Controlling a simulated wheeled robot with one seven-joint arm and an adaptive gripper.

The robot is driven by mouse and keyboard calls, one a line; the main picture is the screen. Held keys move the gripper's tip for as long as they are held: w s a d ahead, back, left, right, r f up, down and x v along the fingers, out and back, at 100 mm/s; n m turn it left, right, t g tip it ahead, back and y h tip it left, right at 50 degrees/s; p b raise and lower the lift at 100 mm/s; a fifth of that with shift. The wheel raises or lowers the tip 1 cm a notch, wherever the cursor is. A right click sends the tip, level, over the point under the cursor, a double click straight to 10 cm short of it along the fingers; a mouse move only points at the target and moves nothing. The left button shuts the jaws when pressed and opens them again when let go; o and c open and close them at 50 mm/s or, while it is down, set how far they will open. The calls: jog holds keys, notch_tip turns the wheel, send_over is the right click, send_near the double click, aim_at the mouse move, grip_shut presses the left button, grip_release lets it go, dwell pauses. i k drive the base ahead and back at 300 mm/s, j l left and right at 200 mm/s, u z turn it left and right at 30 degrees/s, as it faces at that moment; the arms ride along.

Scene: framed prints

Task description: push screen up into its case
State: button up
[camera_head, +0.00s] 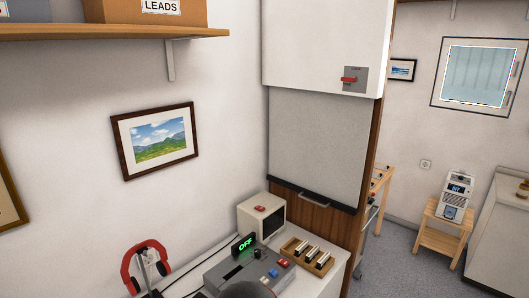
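The screen (318,145) is a pale grey sheet hanging down from the white case (325,40) above it. A dark bar (312,194) runs along its bottom edge, with a light handle (315,200) at the middle. The screen hangs in front of a brown wooden panel (312,213), which shows below the bar. A red lever on a grey plate (353,79) sits at the case's lower right. My gripper is not in view. A dark rounded shape shows at the bottom edge; I cannot tell what it is.
A white desk below carries a boxy monitor (262,217), a grey console reading OFF (249,267), a wooden tray (307,257) and red headphones (146,263). A shelf (120,31) juts out at upper left. Open floor (395,250) lies to the right, before a wooden stool (445,228).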

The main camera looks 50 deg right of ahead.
aim_at(319, 141)
jog(key=z, duration=1.85)
jog(key=i+l, duration=0.4)
jog(key=i, duration=0.2)
jog(key=u, duration=0.05)
